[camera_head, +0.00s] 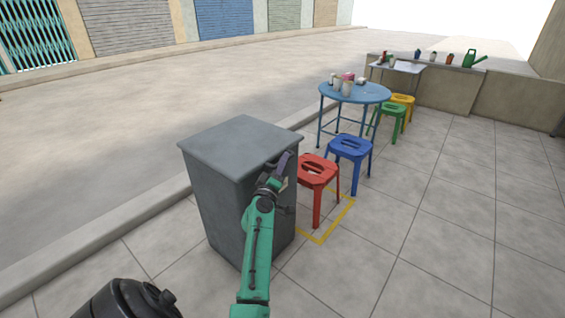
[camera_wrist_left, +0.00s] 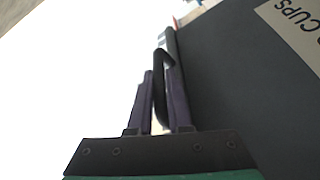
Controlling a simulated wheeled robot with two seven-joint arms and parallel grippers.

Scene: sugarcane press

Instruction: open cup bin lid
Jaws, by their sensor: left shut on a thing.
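The grey cup bin (camera_head: 213,195) stands on the pavement with its flat lid (camera_head: 235,143) lying closed on top. In the left wrist view, the bin's dark front (camera_wrist_left: 240,90) fills the right side, with a pale label (camera_wrist_left: 295,28) reading "CUPS". My left gripper (camera_head: 287,160) is at the lid's right edge. In the left wrist view, its purple fingers (camera_wrist_left: 160,88) are shut on a thin dark part at the lid's edge, which looks like a handle or rim. The fingers partly hide that part. My right gripper is not in view.
A red stool (camera_head: 317,173) stands close to the right of the bin, beside a yellow floor marking (camera_head: 325,233). A blue stool (camera_head: 349,149) and a round blue table (camera_head: 355,95) stand behind. The kerb runs by the bin. Paving at right is clear.

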